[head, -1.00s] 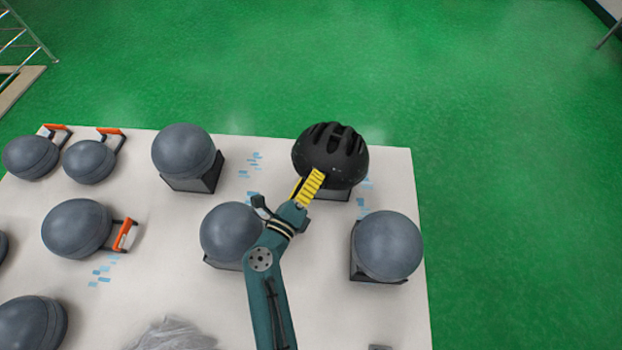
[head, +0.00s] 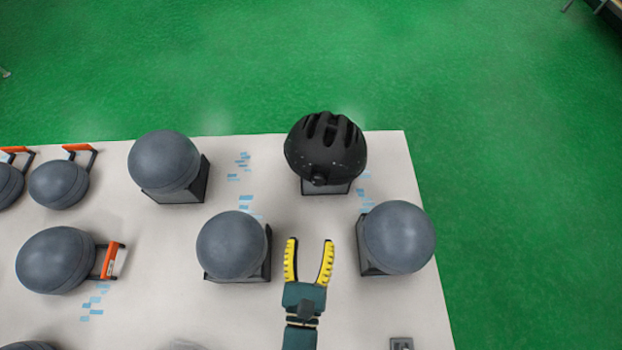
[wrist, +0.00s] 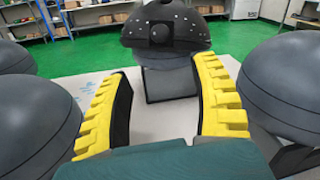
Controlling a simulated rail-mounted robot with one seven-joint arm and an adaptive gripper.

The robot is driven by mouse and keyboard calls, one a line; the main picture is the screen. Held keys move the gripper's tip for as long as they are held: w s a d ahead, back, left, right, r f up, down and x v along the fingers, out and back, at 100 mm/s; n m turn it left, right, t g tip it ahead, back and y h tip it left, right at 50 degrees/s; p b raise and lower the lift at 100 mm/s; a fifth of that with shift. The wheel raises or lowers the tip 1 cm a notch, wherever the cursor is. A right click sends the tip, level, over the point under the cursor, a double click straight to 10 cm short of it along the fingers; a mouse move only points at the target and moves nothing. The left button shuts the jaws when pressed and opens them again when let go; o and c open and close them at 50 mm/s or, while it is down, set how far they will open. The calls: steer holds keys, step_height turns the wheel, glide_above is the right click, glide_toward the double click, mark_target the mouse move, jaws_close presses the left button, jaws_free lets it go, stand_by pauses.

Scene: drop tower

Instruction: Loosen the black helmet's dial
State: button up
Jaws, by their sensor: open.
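The black helmet (head: 326,146) sits on a dark block stand (head: 326,187) near the table's far edge, with long vents on top. Its dial (head: 319,180) is a small dark knob low on the side facing me. In the wrist view the helmet (wrist: 190,22) is straight ahead, with the dial (wrist: 160,33) a little above the gap between the fingers. My gripper (head: 309,243) has yellow ribbed fingers, spread wide and empty. It is on the near side of the helmet, clear of it. It also shows in the wrist view (wrist: 163,85).
A grey headform (head: 231,244) stands close on my gripper's left and another headform (head: 398,237) on its right. A third headform (head: 164,160) stands back left. Headforms with orange-handled frames (head: 109,261) fill the left side. The table (head: 290,210) is bare between gripper and helmet.

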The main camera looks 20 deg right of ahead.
mark_target(318, 183)
steer(key=p+x, duration=0.1)
steer(key=x, duration=1.4)
steer(key=shift+w+d, duration=0.15)
steer(key=shift+w, duration=0.1)
steer(key=shift+s, duration=0.1)
jaws_close()
